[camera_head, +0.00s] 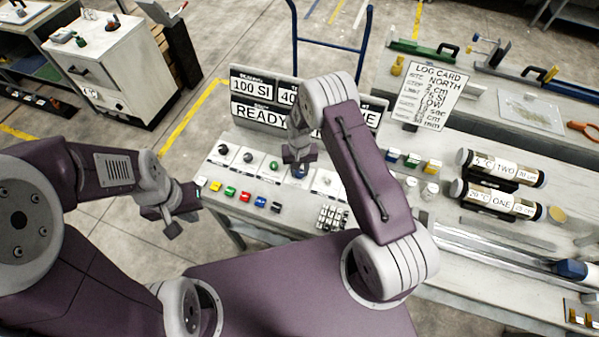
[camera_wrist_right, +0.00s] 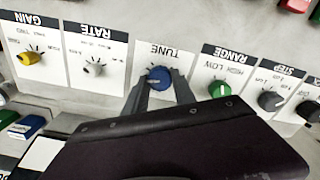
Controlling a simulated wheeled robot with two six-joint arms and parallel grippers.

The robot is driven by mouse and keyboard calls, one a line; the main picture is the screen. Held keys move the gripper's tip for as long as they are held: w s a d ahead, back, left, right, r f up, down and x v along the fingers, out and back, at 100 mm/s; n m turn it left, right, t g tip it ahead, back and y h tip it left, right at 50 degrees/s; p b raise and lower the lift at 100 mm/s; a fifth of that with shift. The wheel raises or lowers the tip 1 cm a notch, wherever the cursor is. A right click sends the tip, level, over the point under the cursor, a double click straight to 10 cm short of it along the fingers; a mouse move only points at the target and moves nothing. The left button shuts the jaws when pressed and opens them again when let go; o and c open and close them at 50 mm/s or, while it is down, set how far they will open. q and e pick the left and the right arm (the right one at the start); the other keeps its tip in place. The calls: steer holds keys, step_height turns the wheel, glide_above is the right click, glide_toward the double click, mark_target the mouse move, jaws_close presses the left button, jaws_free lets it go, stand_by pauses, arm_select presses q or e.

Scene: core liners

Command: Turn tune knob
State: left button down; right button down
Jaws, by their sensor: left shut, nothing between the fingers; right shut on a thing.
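The tune knob (camera_wrist_right: 158,78) is blue with a pale pointer mark, under the TUNE label (camera_wrist_right: 168,54), upside down in the right wrist view. My right gripper (camera_wrist_right: 159,88) is shut on this knob, one finger at each side. In the head view my right gripper (camera_head: 300,158) reaches down to the console panel, over the blue knob (camera_head: 300,172), which it partly hides. My left gripper (camera_head: 180,220) is shut and empty, left of the console, away from the knobs.
Coloured buttons (camera_head: 245,196) line the console's front. A display (camera_head: 262,100) stands behind; labelled cylinders (camera_head: 500,168) lie at right.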

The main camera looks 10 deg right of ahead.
mark_target(300, 172)
steer(key=c, duration=1)
jaws_free()
steer(key=shift+c, duration=0.2)
step_height(300, 172, up, 8)
steer(key=shift+r+b, duration=0.15)
steer(key=shift+b, duration=0.9)
steer(key=shift+r, duration=0.45)
